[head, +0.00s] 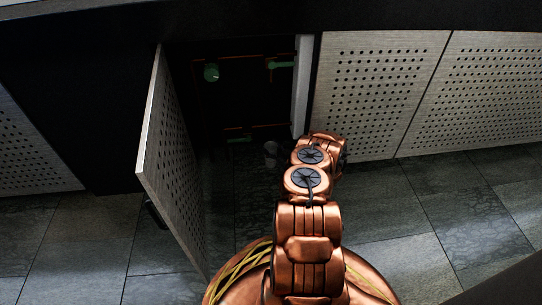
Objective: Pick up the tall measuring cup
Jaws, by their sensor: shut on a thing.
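My copper arm reaches forward from the bottom of the head view to the opening of a dark cabinet. My gripper (272,152) shows only as a small, dim grey shape just left of the wrist, at the foot of the opening. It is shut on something. The wrist and deep shadow hide most of the fingers and what is between them. I cannot make out the outline of the tall measuring cup anywhere in this view, nor whether what I hold is off its support.
A perforated cabinet door (165,150) stands open left of my arm, its dark handle (155,214) low on the outer face. Closed perforated panels (378,90) are on the right. Green parts (211,72) show dimly inside. Tiled floor (75,245) is clear at left.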

